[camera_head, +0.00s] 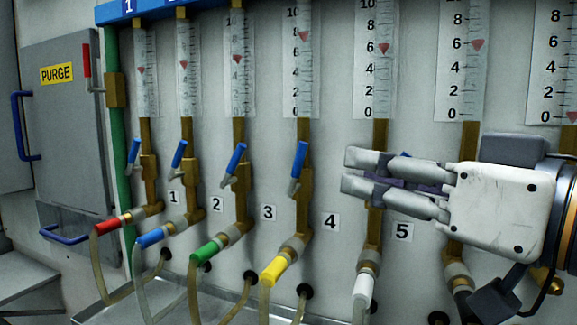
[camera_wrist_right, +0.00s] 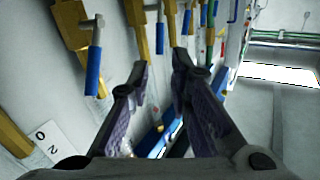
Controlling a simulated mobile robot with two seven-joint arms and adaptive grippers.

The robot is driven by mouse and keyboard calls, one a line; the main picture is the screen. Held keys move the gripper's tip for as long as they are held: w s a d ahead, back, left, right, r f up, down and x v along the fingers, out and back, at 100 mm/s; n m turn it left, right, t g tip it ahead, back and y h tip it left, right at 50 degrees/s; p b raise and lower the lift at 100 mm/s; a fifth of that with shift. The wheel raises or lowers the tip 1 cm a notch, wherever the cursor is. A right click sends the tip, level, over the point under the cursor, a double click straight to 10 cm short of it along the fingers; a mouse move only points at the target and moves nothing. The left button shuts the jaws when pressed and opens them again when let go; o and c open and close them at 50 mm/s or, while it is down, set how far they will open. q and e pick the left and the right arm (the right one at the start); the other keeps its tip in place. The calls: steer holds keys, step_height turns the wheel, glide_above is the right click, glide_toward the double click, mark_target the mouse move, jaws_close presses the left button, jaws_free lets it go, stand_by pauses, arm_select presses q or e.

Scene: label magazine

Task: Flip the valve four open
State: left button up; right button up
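Valve four (camera_head: 302,190) is the brass valve left of the "4" label (camera_head: 331,222), above the yellow hose fitting (camera_head: 274,269). Its blue handle (camera_head: 299,162) stands nearly upright, tilted slightly. My right gripper (camera_head: 350,173) points left, in front of the fifth valve column and right of valve four's handle, apart from that handle. In the right wrist view the fingers (camera_wrist_right: 159,64) are partly open with nothing clearly gripped. Blue handles show beyond them there, one at left (camera_wrist_right: 93,70); I cannot tell which is valve four's. My left gripper is out of view.
Neighbouring valves with blue handles (camera_head: 235,160) stand to the left, close together. The fifth column (camera_head: 374,232) is partly hidden by my right gripper. Flow tubes (camera_head: 304,60) rise above. A grey purge cabinet (camera_head: 70,130) stands at far left. Hoses hang below.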

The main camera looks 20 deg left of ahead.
mark_target(303, 159)
steer(key=x, duration=1.1)
steer(key=shift+f, duration=0.1)
jaws_close()
